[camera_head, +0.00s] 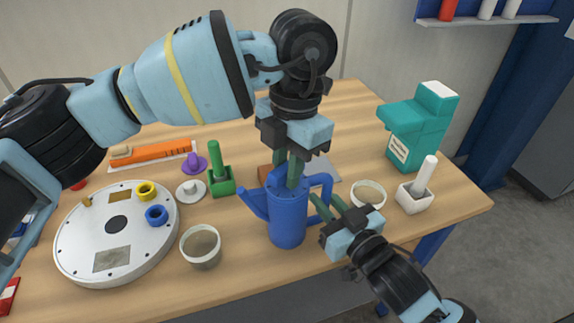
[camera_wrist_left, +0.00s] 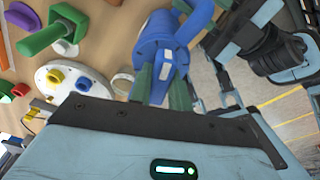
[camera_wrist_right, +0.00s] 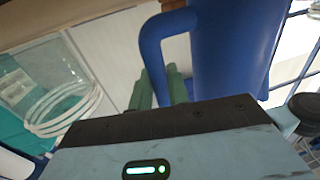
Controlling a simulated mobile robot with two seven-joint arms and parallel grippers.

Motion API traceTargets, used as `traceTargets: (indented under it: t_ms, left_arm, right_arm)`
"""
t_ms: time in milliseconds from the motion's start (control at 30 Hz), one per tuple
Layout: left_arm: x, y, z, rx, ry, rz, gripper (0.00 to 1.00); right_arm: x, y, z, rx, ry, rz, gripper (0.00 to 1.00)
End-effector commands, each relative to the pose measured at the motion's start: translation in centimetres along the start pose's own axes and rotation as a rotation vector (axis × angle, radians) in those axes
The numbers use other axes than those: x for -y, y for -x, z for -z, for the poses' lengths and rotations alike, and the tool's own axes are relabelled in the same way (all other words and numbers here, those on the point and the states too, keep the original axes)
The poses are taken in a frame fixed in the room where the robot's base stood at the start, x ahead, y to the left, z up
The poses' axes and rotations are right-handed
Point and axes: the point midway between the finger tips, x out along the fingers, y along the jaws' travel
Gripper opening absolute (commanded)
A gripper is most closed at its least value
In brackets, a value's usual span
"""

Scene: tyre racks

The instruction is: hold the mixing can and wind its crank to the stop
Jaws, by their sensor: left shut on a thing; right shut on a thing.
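The blue mixing can (camera_head: 287,222) stands upright on the wooden table, its spout to the left and its handle (camera_head: 328,188) to the right. My left gripper (camera_head: 294,178) comes down from above and is shut at the can's top, on the crank, which its fingers mostly hide. My right gripper (camera_head: 322,205) is low on the can's right side, shut on the handle. The handle (camera_wrist_right: 160,40) and the can (camera_wrist_right: 235,45) also show in the right wrist view.
A grey open cup (camera_head: 201,247) and a round white disc (camera_head: 75,243) with coloured rings stand left of the can. A green block with a post (camera_head: 221,180) is behind. A pale bowl (camera_head: 368,194), a white mortar (camera_head: 415,198) and a teal dispenser (camera_head: 425,125) are to the right.

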Motion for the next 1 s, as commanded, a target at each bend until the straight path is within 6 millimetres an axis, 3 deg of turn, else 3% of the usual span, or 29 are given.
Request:
traceTargets:
  t_ms: [300, 333, 500, 1000]
  left_arm:
    - [0.02, 0.02, 0.00, 0.001, -0.255, -0.032, 0.01]
    - [0.01, 0.02, 0.00, 0.001, -0.251, -0.032, 0.23]
    - [0.01, 0.01, 0.00, 0.001, -0.248, -0.031, 0.44]
    - [0.03, 0.89, -0.01, 0.001, -0.245, -0.031, 0.44]
  right_arm:
    - [-0.02, -0.01, 0.06, -0.001, 0.000, 0.000, 0.00]
    - [-0.02, -0.01, 0.06, -0.001, 0.000, 0.000, 0.00]
    - [-0.01, -0.01, 0.06, -0.001, 0.000, 0.000, 0.00]
    - [-0.01, -0.01, 0.06, -0.001, 0.000, 0.000, 0.00]
